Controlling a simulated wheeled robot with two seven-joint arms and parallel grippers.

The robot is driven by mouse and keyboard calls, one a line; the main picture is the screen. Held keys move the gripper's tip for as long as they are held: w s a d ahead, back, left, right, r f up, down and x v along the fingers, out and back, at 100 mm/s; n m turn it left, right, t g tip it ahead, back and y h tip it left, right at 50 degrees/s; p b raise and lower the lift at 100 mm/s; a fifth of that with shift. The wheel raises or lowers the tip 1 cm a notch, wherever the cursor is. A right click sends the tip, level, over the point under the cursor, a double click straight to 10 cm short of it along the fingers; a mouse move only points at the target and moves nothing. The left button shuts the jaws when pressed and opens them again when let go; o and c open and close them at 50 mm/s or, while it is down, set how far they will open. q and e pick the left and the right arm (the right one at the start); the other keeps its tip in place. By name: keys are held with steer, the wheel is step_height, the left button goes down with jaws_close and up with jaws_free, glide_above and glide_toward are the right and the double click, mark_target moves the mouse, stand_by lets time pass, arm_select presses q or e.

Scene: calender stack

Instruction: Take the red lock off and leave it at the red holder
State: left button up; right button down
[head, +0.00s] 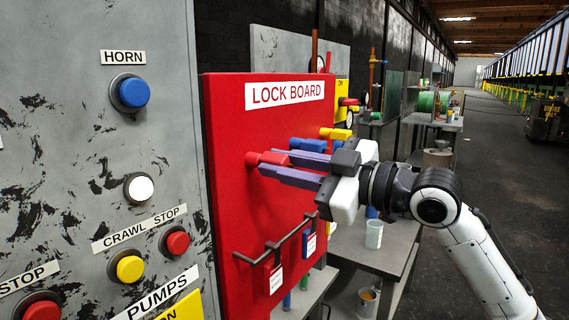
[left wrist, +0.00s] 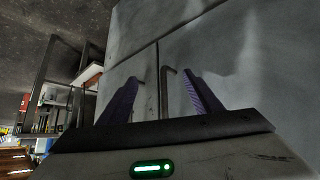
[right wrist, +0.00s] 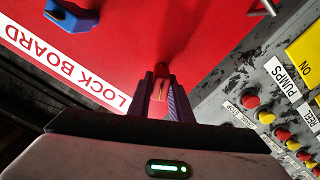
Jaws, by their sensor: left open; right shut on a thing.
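The red lock board (head: 228,200) stands in the middle of the head view. A red block-like piece (head: 264,158) sticks out from its face; I cannot tell whether it is the lock or the holder. My right gripper (head: 272,166) is shut on this piece, with its purple fingers either side. The piece also shows between the fingertips in the right wrist view (right wrist: 160,88). A red padlock-like tag (head: 275,279) with a white label hangs from the dark rail below. My left gripper (left wrist: 160,95) is open and empty, facing grey panels.
Blue (head: 309,145) and yellow (head: 336,134) pieces stick out beside the red one. A blue tag (head: 309,245) hangs on the rail. The grey control panel (head: 70,110) with buttons stands left. A grey table (head: 370,254) with cups is behind the board.

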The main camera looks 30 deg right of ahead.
steer(key=shift+w, duration=0.25)
steer(key=c, duration=1.1)
jaws_free()
steer(key=shift+s+d+f+b, duration=0.15)
steer(key=shift+s+b, duration=0.25)
steer(key=b+v, duration=0.4)
steer(key=v, duration=0.2)
steer(key=shift+s, duration=0.1)
